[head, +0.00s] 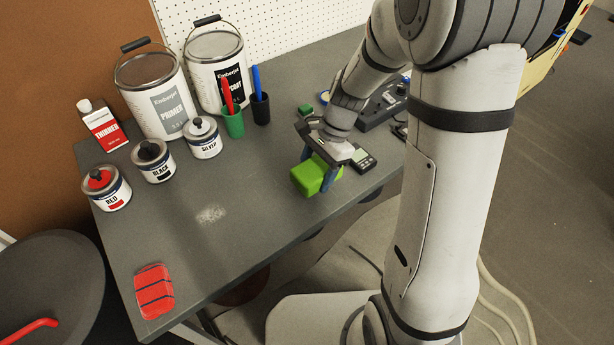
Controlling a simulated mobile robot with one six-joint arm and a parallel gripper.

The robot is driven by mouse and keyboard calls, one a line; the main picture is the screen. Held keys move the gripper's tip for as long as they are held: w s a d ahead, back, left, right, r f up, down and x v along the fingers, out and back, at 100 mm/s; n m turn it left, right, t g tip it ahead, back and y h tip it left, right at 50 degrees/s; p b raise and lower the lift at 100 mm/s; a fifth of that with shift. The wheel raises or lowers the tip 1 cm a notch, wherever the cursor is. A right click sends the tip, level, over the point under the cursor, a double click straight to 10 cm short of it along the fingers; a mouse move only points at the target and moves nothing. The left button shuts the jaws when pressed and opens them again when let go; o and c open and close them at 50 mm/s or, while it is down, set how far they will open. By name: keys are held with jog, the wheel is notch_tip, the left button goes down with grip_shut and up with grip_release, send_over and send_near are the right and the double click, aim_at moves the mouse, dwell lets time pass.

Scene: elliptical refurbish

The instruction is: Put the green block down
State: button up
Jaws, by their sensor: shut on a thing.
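The bright green block (308,178) is a box shape near the front edge of the grey workbench (230,240), right of the middle. My gripper (320,172) reaches down from the right and is shut on the green block, with a dark finger showing at its right side. Part of the block is hidden behind my gripper. I cannot tell whether its underside touches the bench top.
Paint cans (155,95), small jars (153,160), a thinner bottle (104,128) and a green cup (233,122) stand at the back. A small dark device (364,160) lies right of my gripper. The bench middle is clear.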

jog(key=shift+f, duration=0.9)
jog(key=shift+f, duration=0.1)
